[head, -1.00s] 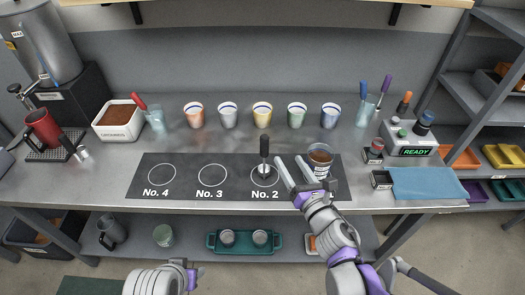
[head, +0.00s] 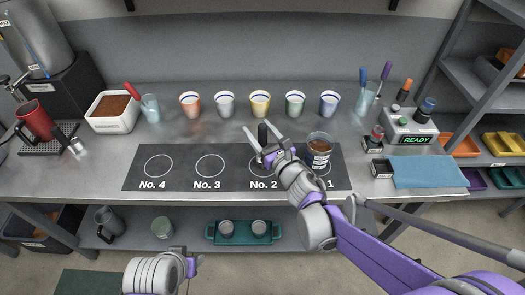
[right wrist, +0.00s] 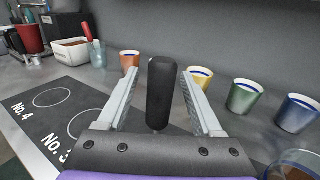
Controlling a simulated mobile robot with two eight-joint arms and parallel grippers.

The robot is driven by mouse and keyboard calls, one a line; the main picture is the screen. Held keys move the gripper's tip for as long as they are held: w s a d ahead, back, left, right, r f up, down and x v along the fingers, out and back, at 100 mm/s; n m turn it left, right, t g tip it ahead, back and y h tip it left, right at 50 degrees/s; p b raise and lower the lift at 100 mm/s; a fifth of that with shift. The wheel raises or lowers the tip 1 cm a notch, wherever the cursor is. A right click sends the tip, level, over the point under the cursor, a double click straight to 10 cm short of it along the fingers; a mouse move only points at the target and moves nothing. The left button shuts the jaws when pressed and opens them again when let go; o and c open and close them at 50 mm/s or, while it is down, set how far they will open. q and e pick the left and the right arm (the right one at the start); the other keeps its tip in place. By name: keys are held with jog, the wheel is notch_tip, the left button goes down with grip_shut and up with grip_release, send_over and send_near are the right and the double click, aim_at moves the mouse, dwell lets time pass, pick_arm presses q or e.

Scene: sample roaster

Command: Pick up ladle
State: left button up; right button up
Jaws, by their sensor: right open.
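A utensil with an upright black handle (head: 262,133), which I take to be the ladle, stands at the No. 2 circle of the dark mat. My right gripper (head: 258,127) is open, with one finger on each side of the handle. In the right wrist view, the black handle (right wrist: 161,85) rises between the two open fingers, with a gap visible on both sides. The lower end of the utensil is hidden by my gripper. My left arm shows at the bottom of the head view, and its gripper (head: 191,266) is too unclear to read.
A cup of brown contents (head: 319,150) stands close to the right of my right gripper. Several coloured cups (head: 260,105) line the back. A glass with blue and purple handles (head: 367,102) stands at right. The mat (head: 185,180) is clear at No. 4 and No. 3.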

jog(key=shift+w+a, duration=0.35)
jog(key=shift+w, duration=0.25)
jog(key=shift+s, duration=0.1)
grip_shut()
